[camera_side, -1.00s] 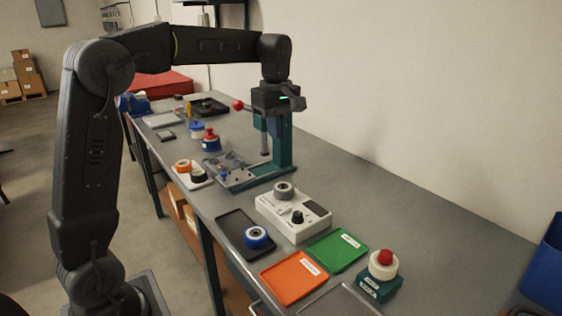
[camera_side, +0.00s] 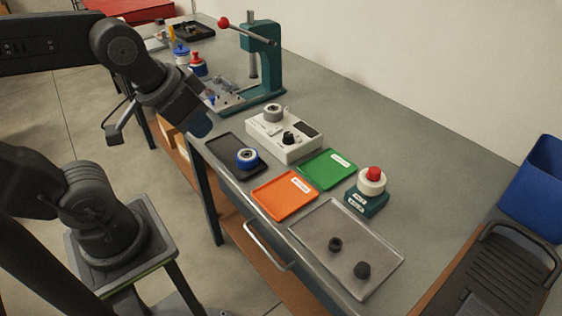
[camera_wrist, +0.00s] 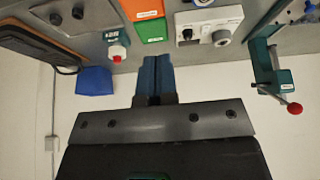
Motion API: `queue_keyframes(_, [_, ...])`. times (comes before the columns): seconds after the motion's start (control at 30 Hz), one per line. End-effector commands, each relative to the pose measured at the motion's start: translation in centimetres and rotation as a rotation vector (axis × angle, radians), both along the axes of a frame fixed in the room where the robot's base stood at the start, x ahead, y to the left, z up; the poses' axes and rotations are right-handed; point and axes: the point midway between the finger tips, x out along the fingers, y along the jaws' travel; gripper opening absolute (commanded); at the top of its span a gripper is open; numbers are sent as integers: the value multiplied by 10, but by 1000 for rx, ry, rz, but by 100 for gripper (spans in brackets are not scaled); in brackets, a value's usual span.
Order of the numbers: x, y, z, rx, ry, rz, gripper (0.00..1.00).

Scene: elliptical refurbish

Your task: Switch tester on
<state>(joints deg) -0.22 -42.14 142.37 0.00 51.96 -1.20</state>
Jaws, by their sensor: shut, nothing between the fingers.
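The tester is a white box (camera_side: 272,141) on the grey bench, with a black knob (camera_side: 289,138), a dark display window (camera_side: 306,129) and a grey ring-shaped part (camera_side: 272,113) on top. It also shows upside down at the top of the wrist view, the white box (camera_wrist: 203,20) with its knob (camera_wrist: 187,34). My gripper (camera_side: 202,124) is at the bench's left edge, apart from the tester and to its left. In the wrist view its blue fingers (camera_wrist: 155,70) are together and empty. I cannot read the knob's setting.
A black tray with a blue-and-white roll (camera_side: 247,157), an orange tray (camera_side: 284,195) and a green tray (camera_side: 327,168) lie near the tester. A teal press (camera_side: 268,68) stands behind.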

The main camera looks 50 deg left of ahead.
Motion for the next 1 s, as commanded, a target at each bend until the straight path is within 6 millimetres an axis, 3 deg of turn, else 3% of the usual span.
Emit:
queue_keyframes(0.13, [10,2,3,-23,14,54,0])
queue_keyframes(0.23, [35,10,12,-87,54,205,0])
queue_keyframes(0.47, [117,42,20,-268,161,699,0])
queue_keyframes(0.7, [194,86,-3,-413,242,1198,0])
queue_keyframes(0.83, [219,105,-17,-456,263,1376,0])
queue_keyframes(1.0, [231,114,-27,-477,274,1474,0])
